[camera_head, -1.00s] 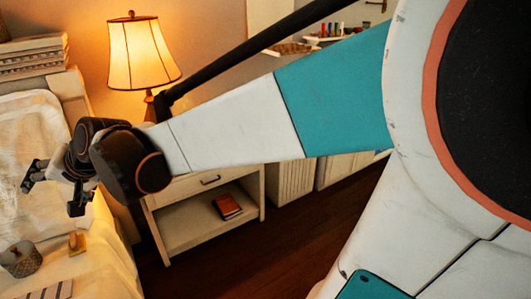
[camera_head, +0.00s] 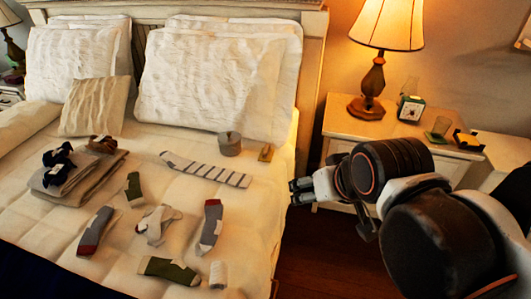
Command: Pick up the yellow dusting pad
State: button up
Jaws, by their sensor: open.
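A small yellow-tan pad (camera_head: 265,153) lies on the bed near its right edge, beside a round grey container (camera_head: 229,144). A second small item, black and yellow (camera_head: 468,140), lies on the right side of the nightstand. I cannot tell for sure which of the two is the dusting pad. My gripper (camera_head: 334,212) is open and empty, its fingers spread apart. It is just off the bed's right edge, in front of the nightstand, to the right of and lower in the picture than the tan pad. It touches neither item.
The nightstand (camera_head: 350,128) bears a lit lamp (camera_head: 372,80), a clock (camera_head: 411,108) and a glass. My arm covers the lower right.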

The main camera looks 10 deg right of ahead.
aim_at(267, 154)
jog(key=i+l+u, duration=0.7)
jog(key=l, duration=0.2)
jog(key=l+u, duration=0.25)
jog(key=i+l, duration=0.05)
